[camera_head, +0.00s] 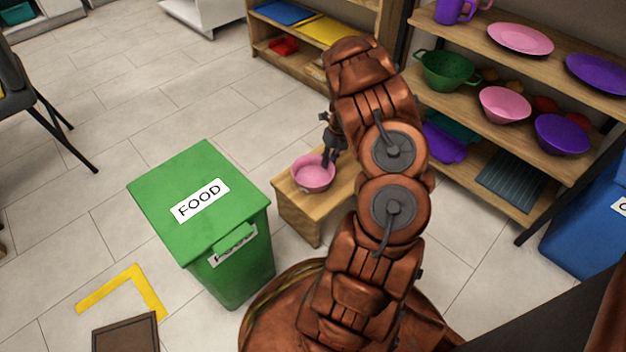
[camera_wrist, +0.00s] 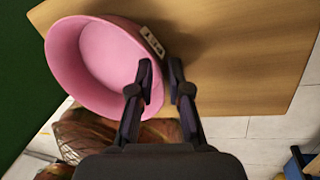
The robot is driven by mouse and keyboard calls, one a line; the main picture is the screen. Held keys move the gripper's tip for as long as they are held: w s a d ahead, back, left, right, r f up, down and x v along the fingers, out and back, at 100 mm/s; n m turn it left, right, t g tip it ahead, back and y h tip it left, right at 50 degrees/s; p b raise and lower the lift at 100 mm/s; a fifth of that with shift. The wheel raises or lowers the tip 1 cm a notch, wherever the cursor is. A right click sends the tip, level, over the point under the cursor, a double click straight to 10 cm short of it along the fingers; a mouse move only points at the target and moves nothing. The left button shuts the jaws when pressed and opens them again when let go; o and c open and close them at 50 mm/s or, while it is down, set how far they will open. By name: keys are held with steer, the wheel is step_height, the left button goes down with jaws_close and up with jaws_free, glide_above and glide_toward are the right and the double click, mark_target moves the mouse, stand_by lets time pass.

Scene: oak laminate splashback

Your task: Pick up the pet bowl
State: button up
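The pet bowl (camera_head: 312,174) is pink and sits on a low wooden bench (camera_head: 298,212). In the wrist view, the bowl (camera_wrist: 92,60) shows its open inside and a small light label on its outer wall. My gripper (camera_head: 329,158) reaches down at the bowl's right rim in the head view. In the wrist view, my gripper (camera_wrist: 160,72) has its fingers apart, one over the inside of the bowl and one outside, with the rim between them. A gap shows between the fingers; contact with the wall is not clear. My arm hides part of the bench.
A green bin (camera_head: 230,250) labelled FOOD stands left of the bench. Shelves (camera_head: 500,122) with bowls, plates and a colander stand at the right. A blue bin (camera_head: 590,230) is at the far right. Tiled floor at the left is mostly clear, with a chair at its edge.

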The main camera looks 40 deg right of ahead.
steer(key=shift+a+f, duration=0.2)
steer(key=shift+f, duration=0.5)
jaws_close()
